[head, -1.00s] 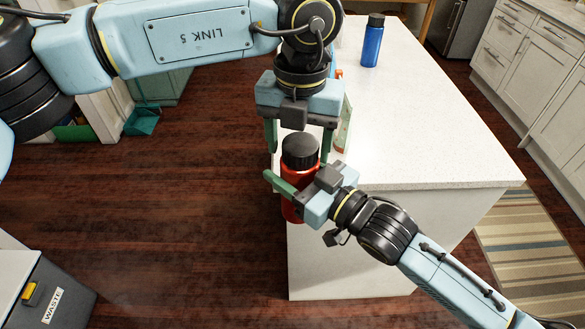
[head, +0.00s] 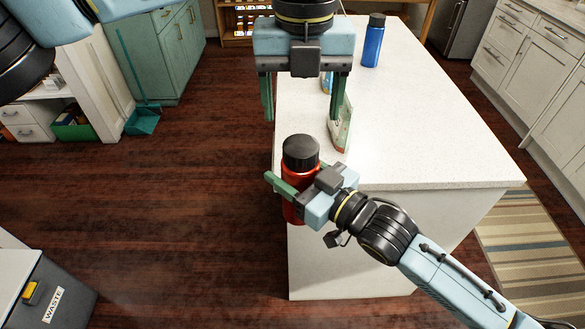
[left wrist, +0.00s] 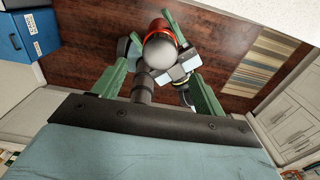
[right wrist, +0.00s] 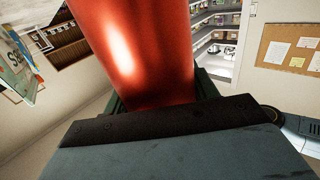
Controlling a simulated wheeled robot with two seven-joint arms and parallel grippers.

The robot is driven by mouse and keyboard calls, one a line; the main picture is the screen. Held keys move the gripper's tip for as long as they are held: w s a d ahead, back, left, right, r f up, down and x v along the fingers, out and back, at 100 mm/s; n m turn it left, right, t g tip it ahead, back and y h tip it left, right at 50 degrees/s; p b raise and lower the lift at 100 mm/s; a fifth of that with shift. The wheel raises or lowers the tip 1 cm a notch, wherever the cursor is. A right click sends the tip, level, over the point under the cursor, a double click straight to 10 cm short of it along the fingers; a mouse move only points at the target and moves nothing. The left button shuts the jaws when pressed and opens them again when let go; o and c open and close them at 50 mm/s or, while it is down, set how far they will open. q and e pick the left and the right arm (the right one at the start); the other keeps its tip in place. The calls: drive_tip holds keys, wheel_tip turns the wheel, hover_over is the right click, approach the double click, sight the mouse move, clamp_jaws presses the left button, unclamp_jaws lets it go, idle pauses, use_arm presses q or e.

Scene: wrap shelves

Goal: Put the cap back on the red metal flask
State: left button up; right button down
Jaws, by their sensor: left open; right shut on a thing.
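The red metal flask (head: 298,177) is upright at the near left corner of the counter. The black cap (head: 301,151) sits on top of its neck in the head view, and the cap also shows from above in the left wrist view (left wrist: 160,54). My right gripper (head: 290,190) is shut around the flask's body; the red body fills the right wrist view (right wrist: 135,50). My left gripper (head: 304,112) is open and empty, above the flask and apart from the cap. Whether the cap is fully threaded cannot be told.
The white counter (head: 430,130) has a blue bottle (head: 373,42) at the back and a carton (head: 341,125) near its left edge. A grey waste bin (head: 50,295) stands on the floor at the lower left. Wood floor left of the counter is free.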

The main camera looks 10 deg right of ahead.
sight(301, 145)
use_arm(q)
drive_tip(key=shift+f, duration=0.15)
drive_tip(key=shift+f, duration=3.9)
drive_tip(key=c, duration=1)
drive_tip(key=m, duration=0.5)
drive_tip(key=shift+m, duration=0.4)
drive_tip(key=m, duration=1)
drive_tip(key=shift+m, duration=0.4)
drive_tip(key=m, duration=0.4)
drive_tip(key=o, duration=1)
